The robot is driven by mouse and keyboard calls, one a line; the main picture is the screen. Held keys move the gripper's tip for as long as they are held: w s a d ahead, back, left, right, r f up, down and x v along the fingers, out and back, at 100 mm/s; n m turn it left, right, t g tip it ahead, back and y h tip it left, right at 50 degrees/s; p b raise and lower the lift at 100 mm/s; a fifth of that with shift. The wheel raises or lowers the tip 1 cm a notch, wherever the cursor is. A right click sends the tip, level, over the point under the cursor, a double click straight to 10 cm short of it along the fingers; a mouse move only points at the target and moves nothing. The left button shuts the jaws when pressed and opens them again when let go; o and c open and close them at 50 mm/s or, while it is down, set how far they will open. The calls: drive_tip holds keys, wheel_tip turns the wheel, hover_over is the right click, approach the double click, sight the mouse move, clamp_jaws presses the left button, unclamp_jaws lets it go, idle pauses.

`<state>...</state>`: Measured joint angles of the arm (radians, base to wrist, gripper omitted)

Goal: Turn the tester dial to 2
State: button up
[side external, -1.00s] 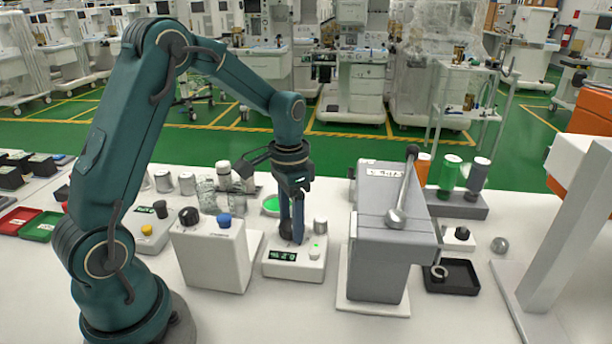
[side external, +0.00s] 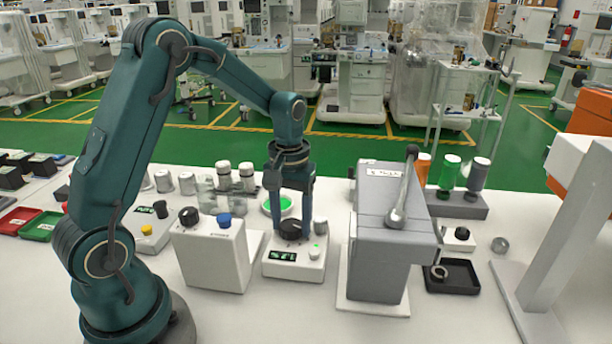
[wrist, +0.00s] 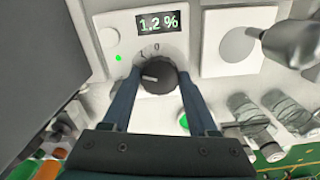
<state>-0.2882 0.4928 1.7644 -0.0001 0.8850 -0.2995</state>
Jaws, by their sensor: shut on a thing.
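The tester (side external: 312,268) is a white box with a lit green display on its front, left of the grey machine. Its black round dial (wrist: 158,80) has a white pointer mark aimed left in the wrist view. The display (wrist: 157,22) there reads 1.2 %. A "0" shows on the scale beside the dial; other marks are partly hidden or too small to read. My gripper (side external: 292,226) points down over the tester. In the wrist view my gripper (wrist: 158,72) has one finger on each side of the dial, shut on it.
A white box with black and blue knobs (side external: 222,256) stands close on the left. The grey machine (side external: 378,255) with a lever stands close on the right. A green-topped round dish (side external: 280,204) and several small jars are behind. Bare table lies in front.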

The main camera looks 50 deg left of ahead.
sight(292, 225)
idle(0.4)
drive_tip(key=o, duration=1.4)
drive_tip(key=shift+c, duration=0.2)
drive_tip(key=shift+r, duration=2.6)
